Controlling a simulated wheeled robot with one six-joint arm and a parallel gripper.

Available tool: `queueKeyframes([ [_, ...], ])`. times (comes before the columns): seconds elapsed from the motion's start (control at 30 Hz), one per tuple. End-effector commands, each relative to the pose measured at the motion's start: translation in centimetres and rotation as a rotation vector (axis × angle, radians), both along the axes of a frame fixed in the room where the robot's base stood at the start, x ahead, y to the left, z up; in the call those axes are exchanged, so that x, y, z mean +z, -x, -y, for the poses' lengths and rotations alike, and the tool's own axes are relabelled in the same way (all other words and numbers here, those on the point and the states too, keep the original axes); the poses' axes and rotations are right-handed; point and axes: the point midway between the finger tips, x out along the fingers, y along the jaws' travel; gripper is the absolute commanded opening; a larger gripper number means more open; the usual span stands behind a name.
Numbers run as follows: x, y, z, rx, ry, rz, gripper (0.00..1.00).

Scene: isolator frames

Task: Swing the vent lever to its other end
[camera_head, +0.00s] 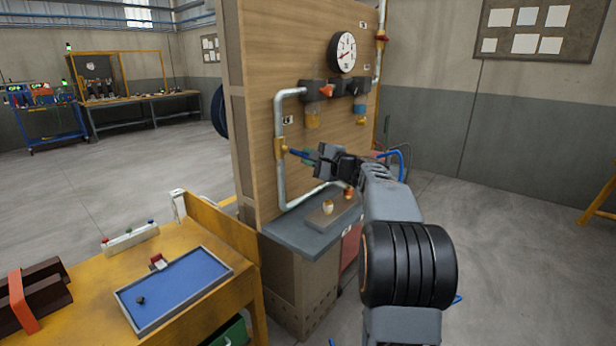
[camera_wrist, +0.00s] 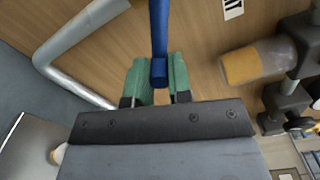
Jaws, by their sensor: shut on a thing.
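The vent lever (camera_head: 295,153) is a blue bar that sticks out to the right from a brass valve (camera_head: 280,147) on the silver pipe of the wooden panel. In the wrist view the blue lever (camera_wrist: 159,28) runs down from the top edge, its end between my green fingers. My gripper (camera_head: 308,156) is at the lever's outer end, and it also shows in the wrist view (camera_wrist: 157,80). Its fingers are shut on the lever, one on each side.
The panel also carries a gauge (camera_head: 342,52), an amber-bowled filter (camera_head: 313,118) and a blue-bowled unit (camera_head: 360,108). The silver pipe (camera_head: 281,185) bends below the valve. A grey shelf (camera_head: 290,238) holding a small block (camera_head: 335,207) stands under my gripper. A blue tray (camera_head: 175,288) lies on the left table.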

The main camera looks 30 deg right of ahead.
Motion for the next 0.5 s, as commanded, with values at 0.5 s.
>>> queueKeyframes([
  [0.5,1.7,-0.4,0.6,0.006,0.358,0.153,0.0],
])
